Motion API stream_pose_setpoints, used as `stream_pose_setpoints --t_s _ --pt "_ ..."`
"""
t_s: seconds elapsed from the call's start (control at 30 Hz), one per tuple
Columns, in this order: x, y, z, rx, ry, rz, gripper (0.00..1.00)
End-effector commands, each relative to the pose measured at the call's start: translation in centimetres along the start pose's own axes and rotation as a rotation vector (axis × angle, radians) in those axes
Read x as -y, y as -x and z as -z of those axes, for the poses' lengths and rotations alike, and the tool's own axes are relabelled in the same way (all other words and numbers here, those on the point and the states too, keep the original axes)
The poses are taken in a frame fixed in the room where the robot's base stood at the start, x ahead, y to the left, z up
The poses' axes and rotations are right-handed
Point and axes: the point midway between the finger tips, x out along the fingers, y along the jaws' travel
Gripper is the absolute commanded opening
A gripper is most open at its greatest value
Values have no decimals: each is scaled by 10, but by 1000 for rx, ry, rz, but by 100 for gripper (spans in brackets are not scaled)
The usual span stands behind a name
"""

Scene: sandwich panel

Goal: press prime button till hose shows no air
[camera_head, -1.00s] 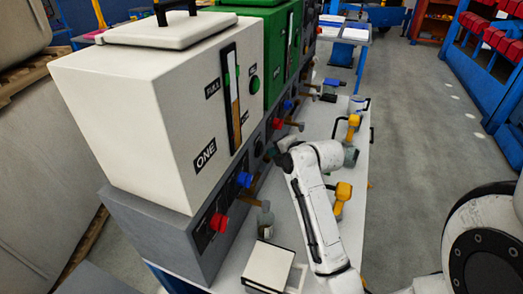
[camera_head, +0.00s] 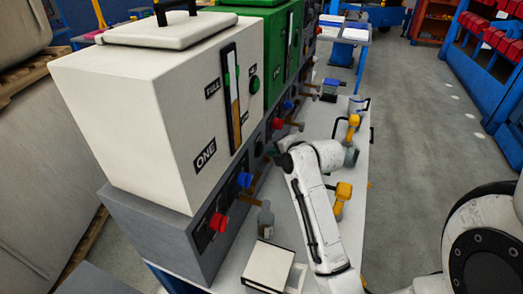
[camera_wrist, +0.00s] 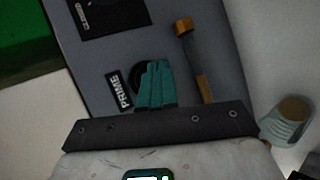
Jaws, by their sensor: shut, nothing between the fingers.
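In the wrist view my gripper (camera_wrist: 157,68) is shut and empty, its teal fingers together. The fingertips are in front of a round dark button (camera_wrist: 137,76) beside the PRIME label (camera_wrist: 118,90) on the grey panel. The fingers hide part of the button, and I cannot tell whether they touch it. A dark tube with a brown end (camera_wrist: 184,27) and a brown strip (camera_wrist: 205,88) are right of the fingers. I cannot pick out the hose or any air in it. In the head view my arm's end is at the panel, with the fingertips hidden.
A white tank labelled ONE (camera_head: 140,105) stands on a grey base with a red knob (camera_head: 218,222) and a blue knob (camera_head: 244,180). A green tank (camera_head: 282,40) is behind. Yellow-handled tools (camera_head: 342,192) and a white box (camera_head: 268,266) are on the bench.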

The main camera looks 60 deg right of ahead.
Motion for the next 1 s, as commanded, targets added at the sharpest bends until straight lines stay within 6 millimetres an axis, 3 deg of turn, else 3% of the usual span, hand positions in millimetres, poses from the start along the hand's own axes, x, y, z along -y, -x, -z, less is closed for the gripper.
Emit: stream_pose_setpoints --t_s 1.0 --pt "-6 -8 6 0 0 0 0"
